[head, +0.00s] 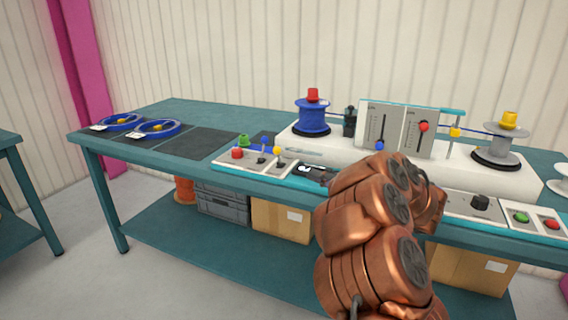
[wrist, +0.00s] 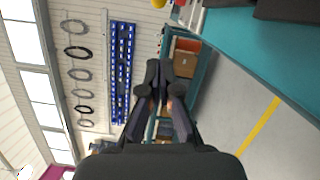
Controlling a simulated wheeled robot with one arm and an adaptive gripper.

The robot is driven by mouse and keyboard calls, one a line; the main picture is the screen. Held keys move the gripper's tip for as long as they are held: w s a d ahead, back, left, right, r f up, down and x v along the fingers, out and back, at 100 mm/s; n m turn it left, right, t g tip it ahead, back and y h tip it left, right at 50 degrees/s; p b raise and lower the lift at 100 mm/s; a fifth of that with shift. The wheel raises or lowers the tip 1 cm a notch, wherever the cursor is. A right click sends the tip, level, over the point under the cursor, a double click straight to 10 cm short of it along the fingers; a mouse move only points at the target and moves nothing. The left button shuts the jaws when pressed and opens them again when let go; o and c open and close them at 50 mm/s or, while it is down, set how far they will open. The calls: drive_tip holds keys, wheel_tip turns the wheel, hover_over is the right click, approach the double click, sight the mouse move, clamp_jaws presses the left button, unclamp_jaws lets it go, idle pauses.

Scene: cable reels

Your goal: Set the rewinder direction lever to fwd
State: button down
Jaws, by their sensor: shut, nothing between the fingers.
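The rewinder stands on the teal bench as a long white base (head: 345,149) with a blue reel (head: 312,119) at its left and a grey reel (head: 497,148) at its right. Its upright panel carries a blue-knobbed lever (head: 380,145), low in its slot, and a red-knobbed lever (head: 423,127), higher. Small levers also stand on the left control box (head: 228,160). I cannot read which lever is for direction. My gripper (wrist: 158,78) is shut and empty in the wrist view, pointing away from the bench top; in the head view my copper-coloured arm largely hides it.
Control boxes line the bench front, one at right with a black knob (head: 480,202) and green (head: 521,217) and red buttons. Blue rings (head: 158,129) lie on dark mats at left. Cardboard boxes (head: 281,219) and a grey crate (head: 222,205) sit below.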

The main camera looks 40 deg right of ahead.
drive_tip(key=shift+s+a, duration=0.1)
idle(0.3)
drive_tip(key=p+x, duration=0.1)
drive_tip(key=x, duration=0.9)
drive_tip(key=shift+w, duration=0.35)
drive_tip(key=shift+w+d+r, duration=0.1)
drive_tip(key=shift+w+d, duration=0.2)
drive_tip(key=shift+d, duration=0.05)
drive_tip(key=shift+w+d+r, duration=0.1)
drive_tip(key=shift+w+d, duration=0.15)
drive_tip(key=shift+w, duration=0.3)
drive_tip(key=shift+w+d+r, duration=0.1)
drive_tip(key=shift+w+d, duration=0.2)
drive_tip(key=shift+w, duration=0.3)
drive_tip(key=shift+d+r, duration=0.1)
drive_tip(key=shift+r, duration=0.05)
